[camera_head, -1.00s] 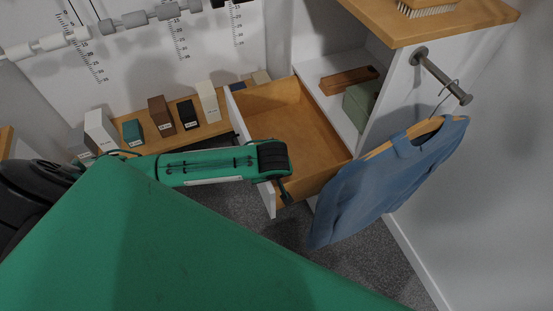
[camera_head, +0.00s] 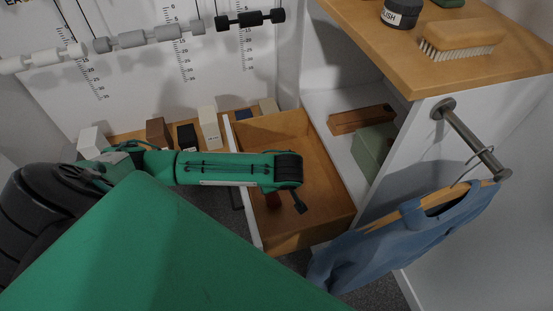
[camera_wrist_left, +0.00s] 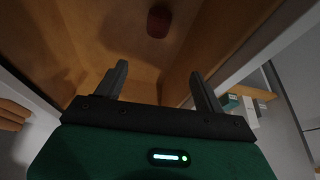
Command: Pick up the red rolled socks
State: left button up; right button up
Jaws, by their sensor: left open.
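The red rolled socks (camera_head: 273,201) lie inside the open wooden drawer (camera_head: 312,150), partly hidden behind my left arm in the head view. In the left wrist view the socks (camera_wrist_left: 158,21) show as a dark red roll at the top, on the drawer's bottom, beyond the fingertips. My left gripper (camera_head: 300,206) is over the drawer, to the right of the socks in the head view. Its two fingers (camera_wrist_left: 160,78) are apart in the left wrist view with nothing between them. The socks are clear of both fingers. My right gripper is not in view.
A blue sweater (camera_head: 410,238) hangs from a rod (camera_head: 470,138) at the right. A wooden top with a brush (camera_head: 462,40) is above the shelf. Several small boxes (camera_head: 209,128) stand behind the arm.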

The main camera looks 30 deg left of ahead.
aim_at(274, 198)
pick_arm(q)
jog(key=b+x, duration=0.1)
jog(key=x, duration=0.3)
jog(key=d+b+x, duration=0.1)
jog(key=b+x, duration=0.1)
jog(key=x, duration=0.2)
jog(key=s+b+x, duration=0.1)
jog(key=x, duration=0.4)
jog(key=shift+d+f+b, duration=0.25)
jog(key=shift+f+b, duration=0.15)
jog(key=shift+f, duration=0.05)
jog(key=x, duration=0.4)
jog(key=shift+w+d+f, duration=0.1)
jog(key=shift+w+f, duration=0.1)
jog(key=shift+w, duration=0.05)
jog(key=shift+w+f, duration=0.1)
jog(key=shift+f, duration=0.35)
jog(key=c, duration=1.1)
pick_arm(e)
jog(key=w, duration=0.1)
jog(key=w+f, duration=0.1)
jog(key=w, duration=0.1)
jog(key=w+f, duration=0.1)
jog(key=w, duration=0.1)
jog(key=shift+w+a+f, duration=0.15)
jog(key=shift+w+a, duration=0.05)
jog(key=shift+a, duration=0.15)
pick_arm(q)
jog(key=shift+o, duration=0.2)
